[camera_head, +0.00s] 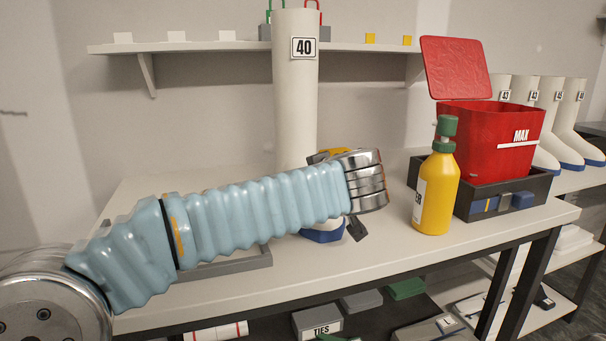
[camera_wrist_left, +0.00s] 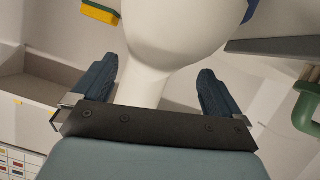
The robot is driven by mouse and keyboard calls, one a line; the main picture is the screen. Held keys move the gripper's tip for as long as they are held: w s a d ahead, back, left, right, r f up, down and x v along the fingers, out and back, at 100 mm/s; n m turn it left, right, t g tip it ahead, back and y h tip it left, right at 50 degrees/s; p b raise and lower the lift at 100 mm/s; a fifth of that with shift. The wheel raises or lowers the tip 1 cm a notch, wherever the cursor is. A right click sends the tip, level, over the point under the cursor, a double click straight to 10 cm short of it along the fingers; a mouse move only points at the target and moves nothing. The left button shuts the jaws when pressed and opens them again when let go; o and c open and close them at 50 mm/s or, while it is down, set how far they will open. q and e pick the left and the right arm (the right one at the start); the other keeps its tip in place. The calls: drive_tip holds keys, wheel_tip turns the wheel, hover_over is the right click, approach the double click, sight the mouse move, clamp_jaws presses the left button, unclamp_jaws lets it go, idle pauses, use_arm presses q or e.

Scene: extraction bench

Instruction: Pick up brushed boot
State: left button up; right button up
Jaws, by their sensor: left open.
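A tall white boot (camera_head: 296,90) with a "40" label stands upright on the bench; my left arm crosses in front of its lower part, and a blue-and-white bit of its foot (camera_head: 322,236) shows below the arm. My left gripper is mostly hidden behind my wrist in the head view, with one dark finger part showing below it. In the left wrist view the gripper (camera_wrist_left: 155,80) is open, its two dark fingers on either side of the white boot (camera_wrist_left: 165,50), with visible gaps. My right gripper is not in view.
A yellow bottle (camera_head: 436,192) with a green pump stands right of my wrist. Behind it a red open-lidded bin (camera_head: 488,135) sits in a dark tray (camera_head: 545,188). Several white boots stand far right. A shelf (camera_head: 210,47) runs behind; a grey tray (camera_head: 225,265) lies under my arm.

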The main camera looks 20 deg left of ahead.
use_arm(q)
drive_tip(key=p+x, duration=0.1)
drive_tip(key=x, duration=0.3)
drive_tip(key=shift+w+a, duration=0.1)
drive_tip(key=shift+w, duration=0.2)
drive_tip(key=shift+r, duration=0.15)
drive_tip(key=c, duration=1.4)
